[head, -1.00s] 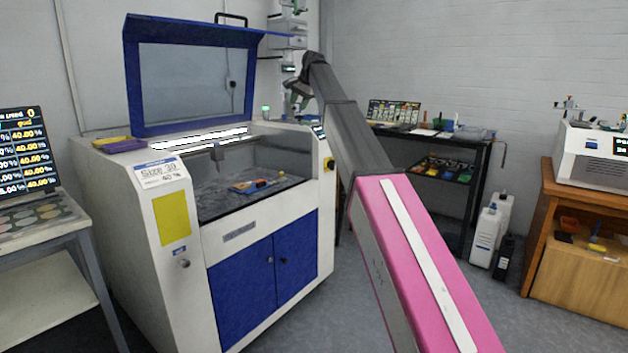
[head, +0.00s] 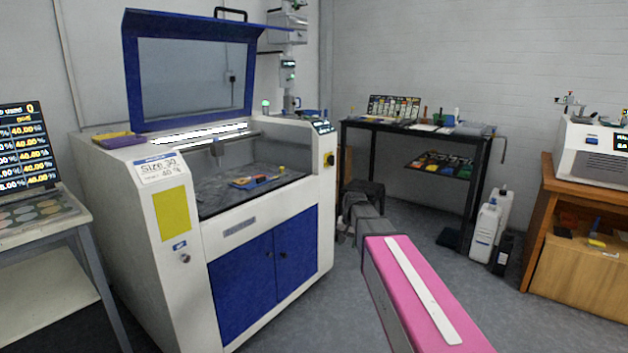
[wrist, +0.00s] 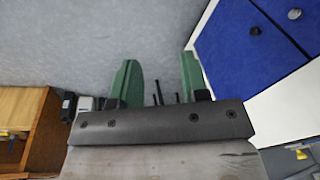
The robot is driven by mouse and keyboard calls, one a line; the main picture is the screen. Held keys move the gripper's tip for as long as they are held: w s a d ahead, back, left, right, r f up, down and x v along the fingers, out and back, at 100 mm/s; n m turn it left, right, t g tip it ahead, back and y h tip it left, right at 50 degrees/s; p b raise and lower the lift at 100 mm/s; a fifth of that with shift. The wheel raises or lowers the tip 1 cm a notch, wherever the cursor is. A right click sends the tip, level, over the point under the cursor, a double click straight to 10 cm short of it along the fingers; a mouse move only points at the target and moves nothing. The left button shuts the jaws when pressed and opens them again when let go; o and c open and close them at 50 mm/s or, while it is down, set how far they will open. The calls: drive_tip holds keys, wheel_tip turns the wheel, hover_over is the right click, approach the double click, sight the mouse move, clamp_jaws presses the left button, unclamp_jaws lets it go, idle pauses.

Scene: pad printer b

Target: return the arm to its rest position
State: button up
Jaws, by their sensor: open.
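My gripper shows in the wrist view (wrist: 158,85) with its two green fingers spread apart and nothing between them. It hangs over bare grey floor, with the blue cabinet doors of the machine to one side. In the head view my arm, with a pink link and dark grey links, is folded low in front of the black table.
The white and blue machine (head: 240,235) stands at left with its lid up. A black table (head: 412,130) with trays stands behind my arm. White jugs (head: 486,232) stand on the floor beside it. A wooden cabinet (head: 585,285) is at right. Grey floor between is clear.

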drive_tip(key=s+d+f+n, duration=0.1)
drive_tip(key=s+d+f, duration=0.2)
drive_tip(key=s+f, duration=0.3)
drive_tip(key=s+d+f+n+g+h, duration=0.1)
drive_tip(key=s+d+f, duration=0.2)
drive_tip(key=s, duration=1.2)
wheel_tip(320, 180, down, 4)
drive_tip(key=shift+d+r+g, duration=0.2)
drive_tip(key=shift+d+g, duration=0.05)
drive_tip(key=shift+g, duration=0.05)
